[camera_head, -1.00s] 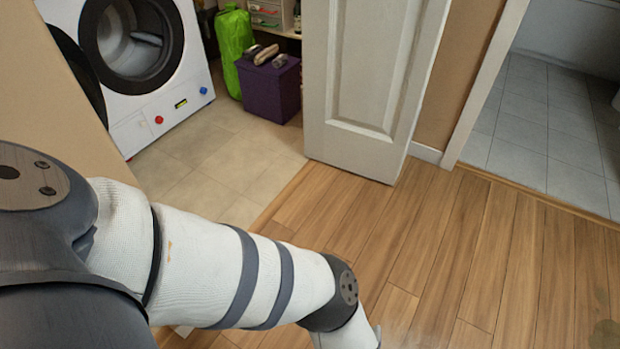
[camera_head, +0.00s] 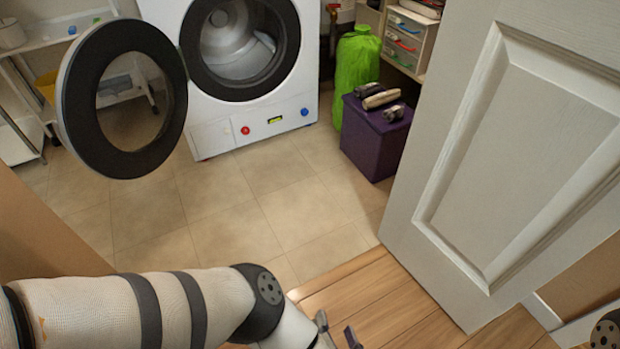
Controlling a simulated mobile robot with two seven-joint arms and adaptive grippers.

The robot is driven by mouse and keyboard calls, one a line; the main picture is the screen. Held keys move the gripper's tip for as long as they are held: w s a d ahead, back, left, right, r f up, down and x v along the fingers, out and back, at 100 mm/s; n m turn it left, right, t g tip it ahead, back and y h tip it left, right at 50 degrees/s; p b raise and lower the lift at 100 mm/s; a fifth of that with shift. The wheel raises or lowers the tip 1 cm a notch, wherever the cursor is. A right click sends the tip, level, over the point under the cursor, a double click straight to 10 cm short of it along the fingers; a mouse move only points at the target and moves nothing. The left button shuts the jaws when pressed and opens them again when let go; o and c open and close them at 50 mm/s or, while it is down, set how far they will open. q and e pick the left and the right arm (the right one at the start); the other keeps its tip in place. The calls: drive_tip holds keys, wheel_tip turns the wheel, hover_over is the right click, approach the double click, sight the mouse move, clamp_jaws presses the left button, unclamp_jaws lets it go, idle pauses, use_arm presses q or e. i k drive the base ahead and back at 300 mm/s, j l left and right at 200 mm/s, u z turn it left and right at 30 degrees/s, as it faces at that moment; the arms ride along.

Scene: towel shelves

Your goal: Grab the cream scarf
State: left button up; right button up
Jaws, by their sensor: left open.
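A small cream rolled item (camera_head: 381,99), which may be the cream scarf, lies on top of a purple box (camera_head: 376,142) between two darker items. It is small, so I cannot tell its exact shape. My left gripper (camera_head: 337,334) is at the bottom edge, partly cut off. Its fingers are apart and I see nothing between them. It is well short of the purple box. My right gripper is out of view.
A white door (camera_head: 535,130) stands open on the right. A washing machine (camera_head: 255,132) has its round door (camera_head: 68,108) swung out to the left. A green bag (camera_head: 357,72) and a drawer unit (camera_head: 404,40) stand by the box. The tiled floor (camera_head: 240,205) ahead is clear.

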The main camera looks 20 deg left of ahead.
sight(373, 102)
drive_tip(key=i+j+u, duration=0.35)
drive_tip(key=i, duration=0.2)
drive_tip(key=i+j+u, duration=0.35)
drive_tip(key=i, duration=0.2)
drive_tip(key=i+u, duration=0.35)
drive_tip(key=i, duration=0.2)
drive_tip(key=i+z, duration=0.8)
drive_tip(key=i+j+z, duration=0.2)
drive_tip(key=z, duration=0.2)
drive_tip(key=i+j+z, duration=0.25)
drive_tip(key=z, duration=0.2)
drive_tip(key=i+j+z, duration=0.1)
drive_tip(key=z, duration=0.3)
drive_tip(key=i+j+z, duration=0.1)
drive_tip(key=z, duration=0.3)
drive_tip(key=j+z, duration=0.1)
drive_tip(key=z, duration=0.3)
drive_tip(key=i+j, duration=0.05)
